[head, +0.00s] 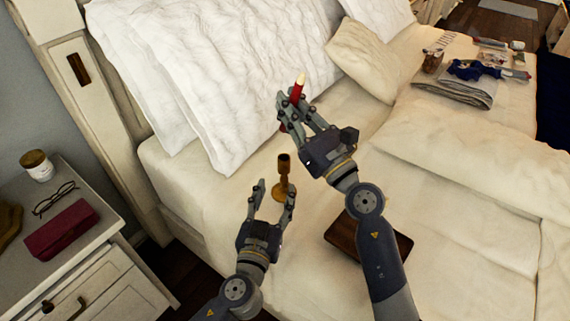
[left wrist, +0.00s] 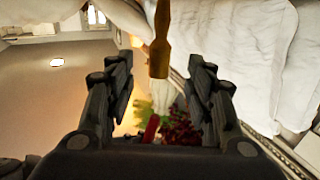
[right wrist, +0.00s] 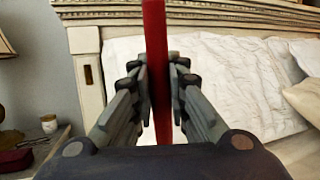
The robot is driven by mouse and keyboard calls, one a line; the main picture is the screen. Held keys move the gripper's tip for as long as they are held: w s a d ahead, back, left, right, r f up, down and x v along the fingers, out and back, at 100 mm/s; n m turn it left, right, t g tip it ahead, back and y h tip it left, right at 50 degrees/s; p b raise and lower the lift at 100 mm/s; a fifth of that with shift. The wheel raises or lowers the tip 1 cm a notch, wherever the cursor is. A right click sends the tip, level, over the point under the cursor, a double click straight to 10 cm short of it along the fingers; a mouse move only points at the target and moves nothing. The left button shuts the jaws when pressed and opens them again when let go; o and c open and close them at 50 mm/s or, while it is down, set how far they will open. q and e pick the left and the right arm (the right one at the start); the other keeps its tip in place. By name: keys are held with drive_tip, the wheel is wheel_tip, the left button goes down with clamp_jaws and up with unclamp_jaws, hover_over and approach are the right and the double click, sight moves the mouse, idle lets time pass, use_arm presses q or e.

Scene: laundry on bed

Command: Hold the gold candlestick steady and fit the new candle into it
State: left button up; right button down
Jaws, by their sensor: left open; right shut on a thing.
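The gold candlestick (head: 283,165) stands upright on the bed, its round base on the sheet. My left gripper (head: 275,185) is open, with its fingertips close to the candlestick; I cannot tell whether they touch it. In the left wrist view the candlestick (left wrist: 159,58) shows ahead, between the open fingers near the top. My right gripper (head: 293,106) is shut on a red candle (head: 298,90) with a pale tip and holds it above and beyond the candlestick. In the right wrist view the candle (right wrist: 155,60) runs upright between the fingers.
A brown wooden box or board (head: 345,228) lies on the bed, partly under my right arm. White pillows (head: 200,60) stand at the headboard. A nightstand (head: 100,238) at left holds a jar (head: 37,167), glasses (head: 54,199) and a dark red case (head: 62,229). Folded cloths (head: 450,88) lie at upper right.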

sight(282, 172)
use_arm(q)
drive_tip(key=x, duration=0.8)
clamp_jaws()
